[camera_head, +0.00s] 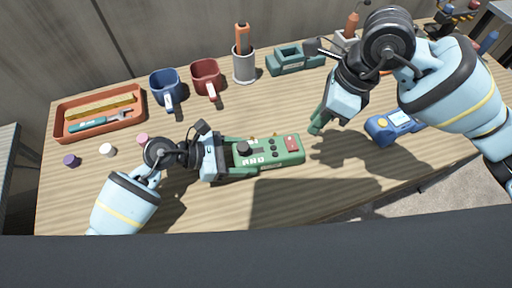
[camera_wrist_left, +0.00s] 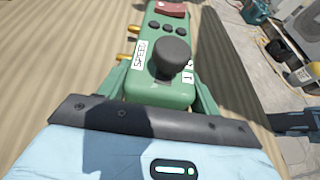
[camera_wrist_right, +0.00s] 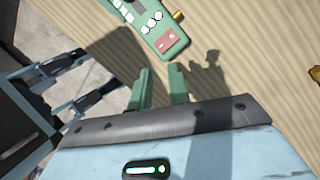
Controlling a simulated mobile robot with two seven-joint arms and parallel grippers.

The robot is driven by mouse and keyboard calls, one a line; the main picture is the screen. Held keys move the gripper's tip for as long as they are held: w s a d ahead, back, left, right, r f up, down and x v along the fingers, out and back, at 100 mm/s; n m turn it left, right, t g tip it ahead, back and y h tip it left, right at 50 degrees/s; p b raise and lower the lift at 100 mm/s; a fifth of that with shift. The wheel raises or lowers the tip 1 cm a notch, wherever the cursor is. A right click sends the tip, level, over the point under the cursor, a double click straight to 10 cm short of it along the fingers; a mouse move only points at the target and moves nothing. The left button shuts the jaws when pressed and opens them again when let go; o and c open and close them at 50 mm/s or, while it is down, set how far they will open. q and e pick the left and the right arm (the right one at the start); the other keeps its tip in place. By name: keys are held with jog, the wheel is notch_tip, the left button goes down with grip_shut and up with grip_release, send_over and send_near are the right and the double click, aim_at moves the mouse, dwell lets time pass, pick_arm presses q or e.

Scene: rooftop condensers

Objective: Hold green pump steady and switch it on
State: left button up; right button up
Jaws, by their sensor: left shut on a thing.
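The green pump (camera_head: 268,158) lies flat on the table, with a black speed knob (camera_head: 244,148) at its left end and a red switch (camera_head: 292,143) at its right end. My left gripper (camera_head: 232,157) is shut on the pump's knob end; the left wrist view shows fingers on both sides of the pump body (camera_wrist_left: 160,92). My right gripper (camera_head: 317,121) is above the table, right of the pump and apart from it. In the right wrist view its fingers (camera_wrist_right: 162,75) are a little apart and empty, just below the red switch (camera_wrist_right: 168,42). The switch's setting cannot be told.
A blue device (camera_head: 388,128) lies right of my right gripper. A red-brown tray (camera_head: 60,128), a blue mug (camera_head: 164,84), a red mug (camera_head: 205,75), a grey holder (camera_head: 244,66) and a green-grey holder (camera_head: 290,62) stand toward the back. The wood front of the pump is clear.

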grip_shut()
jog(key=w+d+r+m+g+y, duration=0.1)
jog(key=d+m+y, duration=0.1)
jog(key=m, duration=1.3)
jog(key=w+d+r+m+g+y, duration=0.1)
jog(key=w+d+m+y, duration=0.1)
jog(key=m, duration=1.3)
jog(key=shift+d+r+m+y, duration=0.3)
jog(key=shift+d+m+y, duration=0.1)
jog(key=shift+d+y, duration=0.15)
jog(key=shift+a+g, duration=0.1)
jog(key=shift+g, duration=0.2)
